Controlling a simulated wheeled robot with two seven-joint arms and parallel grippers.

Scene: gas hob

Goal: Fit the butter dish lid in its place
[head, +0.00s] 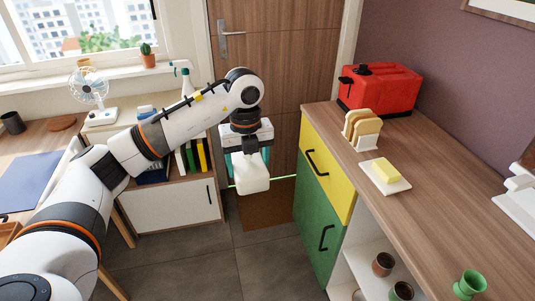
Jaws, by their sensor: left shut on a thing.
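The butter dish (402,187) is a flat white plate on the right-hand wooden counter, with a yellow block of butter (386,171) on it, uncovered. My left gripper (248,164) is shut on the white butter dish lid (252,178) and holds it in the air, well to the left of the dish and beyond the counter's left edge. The lid hangs below the gripper over the floor, and the gripper covers its upper part. My right gripper is not in view.
A rack of toast (362,129) and a red toaster (380,90) stand behind the dish. The counter (440,200) in front of the dish is clear. A green cup (469,284) is at lower right. A yellow drawer (326,163) faces the gripper's side.

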